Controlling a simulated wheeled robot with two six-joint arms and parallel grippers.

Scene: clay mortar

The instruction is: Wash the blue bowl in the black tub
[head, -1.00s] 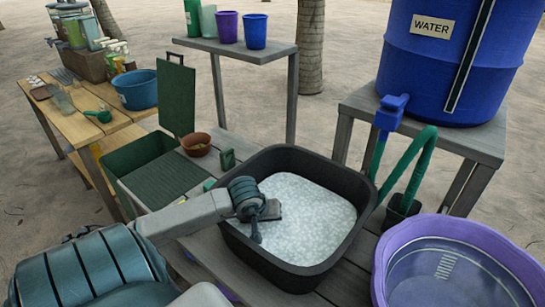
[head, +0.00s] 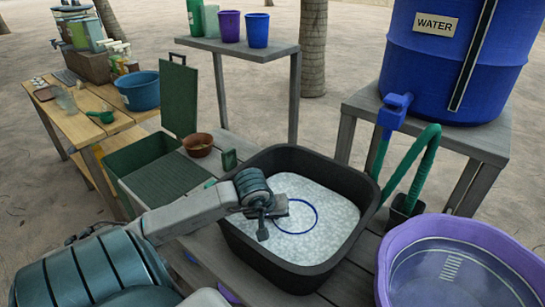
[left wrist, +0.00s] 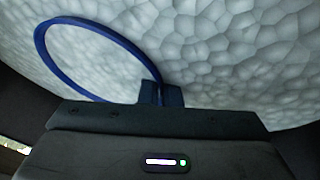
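The black tub (head: 345,170) is filled with pale foam (head: 335,200). The rim of the blue bowl (head: 317,217) shows as a thin blue ring at the foam surface; foam shows inside it, and the rest of the bowl is hidden. My left gripper (head: 266,224) reaches into the tub from the left, at the ring's left side. In the left wrist view the gripper (left wrist: 161,94) is shut on the blue rim (left wrist: 72,29), which curves away to the left. My right gripper is not in view.
A purple basin (head: 450,225) stands right of the tub. A blue water barrel (head: 455,70) with a tap and green hose (head: 415,165) is behind it. A green crate (head: 160,170) and brown bowl (head: 198,145) are left. A large blue basin (head: 138,92) is on the far-left table.

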